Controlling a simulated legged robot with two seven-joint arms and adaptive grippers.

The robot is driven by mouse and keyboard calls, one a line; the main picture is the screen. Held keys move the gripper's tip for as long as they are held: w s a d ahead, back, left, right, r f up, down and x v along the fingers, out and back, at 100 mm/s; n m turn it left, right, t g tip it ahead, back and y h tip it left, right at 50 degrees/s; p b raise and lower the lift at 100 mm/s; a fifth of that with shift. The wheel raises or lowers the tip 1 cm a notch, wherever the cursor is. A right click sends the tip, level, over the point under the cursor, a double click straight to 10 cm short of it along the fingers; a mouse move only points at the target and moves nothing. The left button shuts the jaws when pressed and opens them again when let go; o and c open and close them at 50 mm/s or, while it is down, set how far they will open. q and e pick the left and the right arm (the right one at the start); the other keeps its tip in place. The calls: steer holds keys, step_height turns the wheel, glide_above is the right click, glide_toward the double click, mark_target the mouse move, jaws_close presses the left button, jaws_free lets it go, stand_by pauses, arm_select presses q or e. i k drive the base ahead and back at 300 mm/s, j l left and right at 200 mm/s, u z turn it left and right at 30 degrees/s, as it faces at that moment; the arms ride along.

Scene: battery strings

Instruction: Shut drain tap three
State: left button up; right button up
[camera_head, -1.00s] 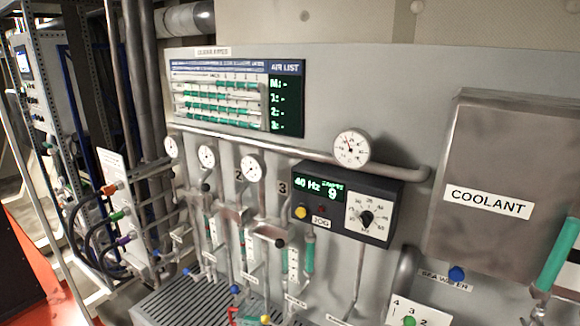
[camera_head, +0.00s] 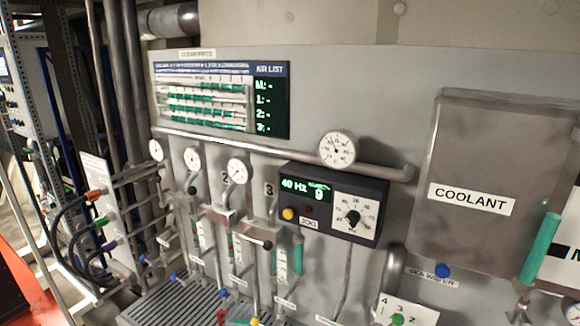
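The pipe string marked 3 (camera_head: 269,188) runs down the grey panel, right of the strings with the other round gauges. A lever with a black knob (camera_head: 267,244) sticks out on this string, and a teal handle (camera_head: 298,253) stands beside it. Low on the strings are small taps: a blue one at left (camera_head: 173,276), a second blue one (camera_head: 222,292) and a yellow one (camera_head: 254,321) at the bottom edge. I cannot tell which is drain tap three, nor its position; their labels are too small to read. Neither of my grippers is in view.
A slatted grey grating (camera_head: 160,312) lies below. A COOLANT tank (camera_head: 490,150) and a teal lever (camera_head: 540,248) are at right. Hoses (camera_head: 68,225) hang at left.

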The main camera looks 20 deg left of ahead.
mark_target(223, 292)
steer(key=u, duration=1.45)
steer(key=i+j+z, duration=0.1)
steer(key=z, duration=0.3)
steer(key=j+z, duration=0.15)
steer(key=z, duration=0.25)
steer(key=i+j+z, duration=0.15)
steer(key=z, duration=0.25)
steer(key=j+z, duration=0.2)
steer(key=z, duration=0.25)
steer(key=j+z, duration=0.2)
steer(key=z, duration=0.2)
